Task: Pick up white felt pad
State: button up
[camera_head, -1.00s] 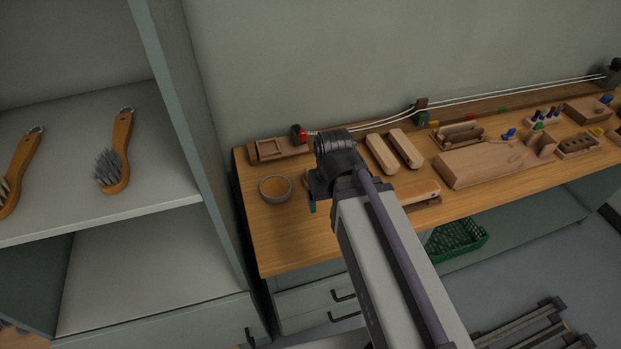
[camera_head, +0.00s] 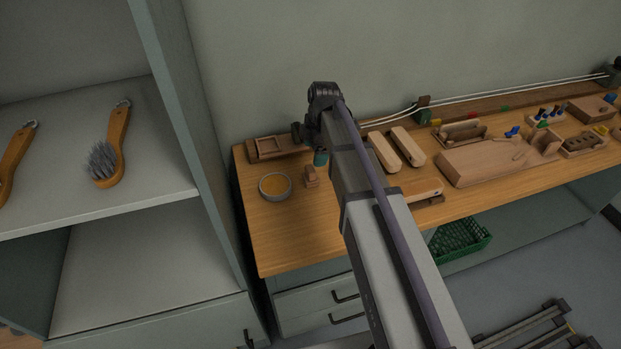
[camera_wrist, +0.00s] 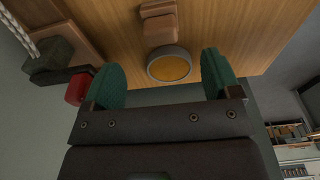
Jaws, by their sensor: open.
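I cannot make out a white felt pad in either view. My gripper (camera_wrist: 162,68) is open, its two green finger pads wide apart with nothing between them that I can see held. In the head view one teal finger (camera_head: 320,158) shows beside the arm, over the back left of the workbench (camera_head: 290,235); the rest is hidden by my arm. A round grey dish (camera_wrist: 170,64) with an amber inside appears between the fingers in the wrist view. It stands on the bench left of the arm in the head view (camera_head: 275,187).
A small wooden block (camera_head: 311,177) stands beside the dish. A shallow wooden tray (camera_head: 270,149) lies at the back left. Several wooden brush bodies (camera_head: 407,146) lie right of my arm. A shelf unit (camera_head: 170,210) with brushes stands left. The bench's front left is clear.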

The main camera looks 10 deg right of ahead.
aim_at(311, 168)
jog(key=f+b, duration=0.3)
jog(key=a+f+b, duration=0.1)
jog(key=f+b, duration=0.1)
jog(key=f, duration=0.1)
jog(key=f+b, duration=0.3)
jog(key=f, duration=0.1)
jog(key=shift+a+b, duration=0.2)
jog(key=shift+b, duration=0.15)
jog(key=shift+s+r, duration=0.1)
jog(key=shift+r, duration=0.05)
jog(key=c, duration=1.1)
notch_tip(311, 168, up, 10)
jog(key=p, duration=1)
jog(key=shift+r+p, duration=0.15)
jog(key=shift+p, duration=0.2)
jog(key=o, duration=0.4)
jog(key=shift+c, duration=1.1)
